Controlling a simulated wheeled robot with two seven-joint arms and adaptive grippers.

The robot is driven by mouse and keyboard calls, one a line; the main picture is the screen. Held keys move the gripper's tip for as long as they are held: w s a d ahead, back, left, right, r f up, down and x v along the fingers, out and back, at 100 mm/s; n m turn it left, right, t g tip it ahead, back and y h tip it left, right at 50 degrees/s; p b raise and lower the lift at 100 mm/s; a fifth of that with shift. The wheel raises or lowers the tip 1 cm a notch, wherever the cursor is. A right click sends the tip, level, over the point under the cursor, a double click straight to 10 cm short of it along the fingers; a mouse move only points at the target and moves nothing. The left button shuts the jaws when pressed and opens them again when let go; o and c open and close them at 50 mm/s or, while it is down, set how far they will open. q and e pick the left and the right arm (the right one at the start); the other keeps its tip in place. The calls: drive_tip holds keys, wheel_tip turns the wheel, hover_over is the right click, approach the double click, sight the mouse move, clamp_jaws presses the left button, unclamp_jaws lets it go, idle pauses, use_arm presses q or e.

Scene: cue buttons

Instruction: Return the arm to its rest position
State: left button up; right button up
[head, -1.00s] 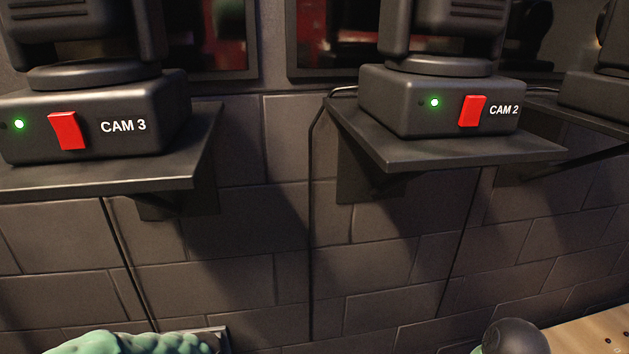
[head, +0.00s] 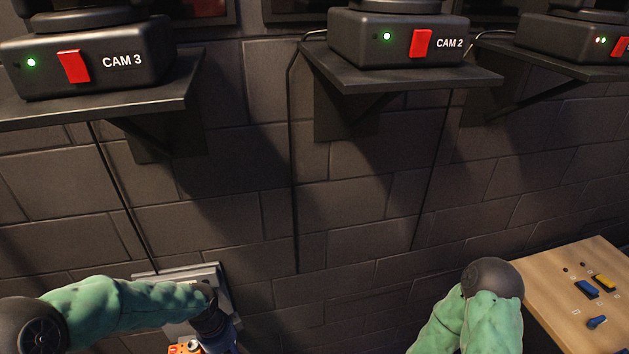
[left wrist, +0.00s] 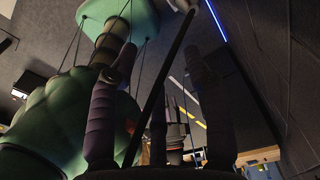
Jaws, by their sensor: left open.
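My left arm (head: 130,305) comes in from the left in a green sleeve. Its dark wrist (head: 212,318) points down at the bottom edge, and its fingers are not clear there. My right arm (head: 470,320) shows as a green sleeve and dark joint at the lower right. My right gripper is out of view.
CAM 3 (head: 122,62), CAM 2 (head: 449,44) and a third unit (head: 560,40) stand on wall shelves. A grey panel (head: 160,277) and orange box (head: 178,349) are beside my left wrist. A wooden button board (head: 560,270) is at right.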

use_arm(q)
drive_tip(key=s+d+f+n+h+b, duration=0.1)
drive_tip(key=s+d+f+n+b, duration=0.2)
drive_tip(key=f+n, duration=0.3)
drive_tip(key=s+d+f+n+h+b, duration=0.1)
drive_tip(key=s+d+f+n+b, duration=0.3)
drive_tip(key=f, duration=1)
drive_tip(key=s+d+f+n+h+b, duration=0.1)
drive_tip(key=s+d+f+n+b, duration=0.2)
drive_tip(key=f+n, duration=0.7)
drive_tip(key=shift+s+d+f+b, duration=0.4)
drive_tip(key=shift+d+f+b, duration=0.2)
drive_tip(key=shift+d+b, duration=0.2)
